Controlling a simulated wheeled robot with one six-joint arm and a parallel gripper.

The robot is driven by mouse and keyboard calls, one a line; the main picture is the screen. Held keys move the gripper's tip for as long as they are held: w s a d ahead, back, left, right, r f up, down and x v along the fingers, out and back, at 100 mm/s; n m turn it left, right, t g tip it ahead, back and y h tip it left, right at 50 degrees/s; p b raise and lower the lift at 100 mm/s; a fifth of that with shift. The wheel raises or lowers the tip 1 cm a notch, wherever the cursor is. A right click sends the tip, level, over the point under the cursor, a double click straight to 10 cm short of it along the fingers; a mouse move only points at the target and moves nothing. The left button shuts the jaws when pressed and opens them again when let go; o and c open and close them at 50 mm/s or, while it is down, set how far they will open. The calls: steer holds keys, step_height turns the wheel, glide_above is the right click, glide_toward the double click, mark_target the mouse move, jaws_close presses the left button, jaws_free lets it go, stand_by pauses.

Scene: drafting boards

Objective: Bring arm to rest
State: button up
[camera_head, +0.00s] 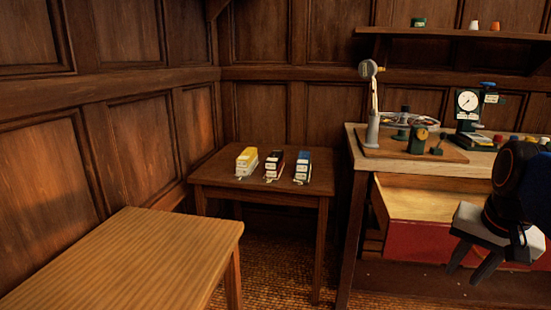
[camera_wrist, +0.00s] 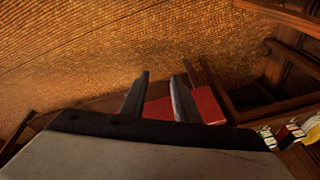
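My gripper (camera_head: 463,275) hangs at the right side of the head view, in front of the red-fronted drawer (camera_head: 408,240). Its two grey fingers point downward and stand apart with nothing between them. In the wrist view my gripper (camera_wrist: 160,82) also shows two separated fingers, with the woven floor and part of a red surface (camera_wrist: 208,104) beyond them. My dark arm enters from the right edge, and most of it is out of frame.
The workbench (camera_head: 352,165) at right bears gauges and instruments. A small table (camera_head: 225,187) holds yellow, black-and-red and blue items (camera_head: 302,167). A bare wooden table (camera_head: 130,255) stands at front left. A wall shelf (camera_head: 450,34) is above the bench.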

steer(key=s+a+f+n+t+y, duration=0.1)
steer(key=s+a+f+n, duration=0.1)
steer(key=a+f+n, duration=0.6)
steer(key=shift+s+a+f+t, duration=0.25)
steer(key=shift+a+f+t, duration=0.1)
steer(key=shift+a, duration=1.35)
